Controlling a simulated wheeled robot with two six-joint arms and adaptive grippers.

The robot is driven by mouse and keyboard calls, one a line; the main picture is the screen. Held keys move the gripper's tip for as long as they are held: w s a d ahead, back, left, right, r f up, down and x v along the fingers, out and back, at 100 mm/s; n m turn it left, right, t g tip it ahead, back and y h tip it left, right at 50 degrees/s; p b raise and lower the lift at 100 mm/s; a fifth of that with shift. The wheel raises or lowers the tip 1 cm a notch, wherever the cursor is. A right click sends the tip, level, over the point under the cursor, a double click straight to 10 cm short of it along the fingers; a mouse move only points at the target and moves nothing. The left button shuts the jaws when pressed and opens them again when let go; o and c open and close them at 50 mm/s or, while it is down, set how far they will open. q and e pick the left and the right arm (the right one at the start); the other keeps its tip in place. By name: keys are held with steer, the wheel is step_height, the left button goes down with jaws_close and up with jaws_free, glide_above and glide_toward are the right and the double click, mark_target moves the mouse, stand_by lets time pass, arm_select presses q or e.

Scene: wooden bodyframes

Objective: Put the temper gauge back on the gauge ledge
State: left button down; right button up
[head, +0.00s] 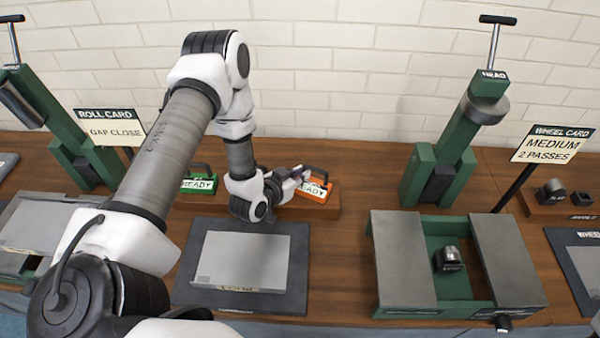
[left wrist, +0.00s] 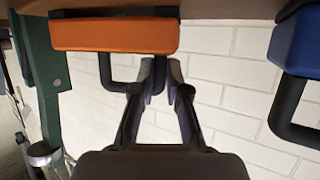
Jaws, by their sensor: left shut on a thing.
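An orange gauge block (head: 314,190) with a black handle and a READY plate is at the right end of the wooden gauge ledge (head: 328,209). My left gripper (head: 297,180) reaches it from the left. In the left wrist view the orange gauge (left wrist: 115,36) is near the top, and the gripper (left wrist: 166,78) is shut on its black handle. The gauge is at the ledge; whether it rests fully on it I cannot tell. A green gauge (head: 198,184), also marked READY, stands farther left on the ledge. A blue gauge (left wrist: 302,45) shows only in the wrist view.
A dark mat (head: 296,270) with a grey sheet (head: 245,262) lies in front of the ledge. To the right stand a green tool post (head: 455,135) and a green-framed fixture (head: 402,260). Sign cards (head: 548,146) stand at both sides. A brick wall is behind the bench.

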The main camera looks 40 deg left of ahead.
arm_select(q)
steer(key=c, duration=1.2)
jaws_free()
steer(key=v, duration=1.2)
steer(key=shift+r, duration=0.1)
